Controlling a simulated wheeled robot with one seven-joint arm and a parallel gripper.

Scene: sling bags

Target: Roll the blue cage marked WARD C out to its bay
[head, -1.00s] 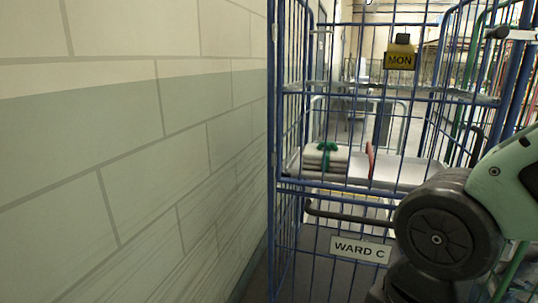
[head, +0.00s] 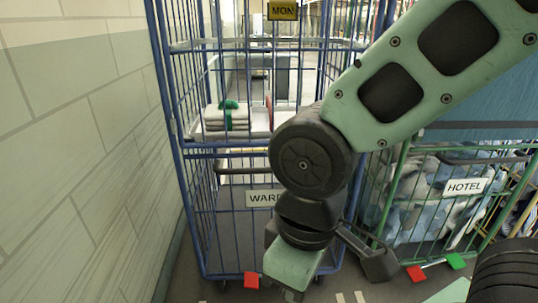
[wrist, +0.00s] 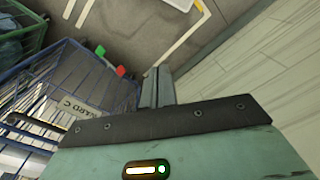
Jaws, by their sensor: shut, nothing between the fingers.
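The blue cage (head: 184,200) stands upright beside the wall at left. Its WARD C plate (head: 259,198) is partly covered by my arm in the head view; it shows again in the wrist view (wrist: 78,107). A dark handle bar (head: 240,169) crosses its front, and a red pedal (head: 251,280) sits low at its base. The wrist view shows a red pedal (wrist: 120,71) and a green pedal (wrist: 100,50) by the blue cage. My gripper (wrist: 157,72) is shut and empty, low in front of the cage, apart from the pedals. Its fingertips are hidden in the head view.
Folded towels (head: 227,117) lie on the cage's shelf, under a yellow MON tag (head: 283,11). A green HOTEL cage (head: 375,205) with laundry stands close at right, with red (head: 416,272) and green (head: 456,261) pedals. The block wall (head: 85,150) runs along the left.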

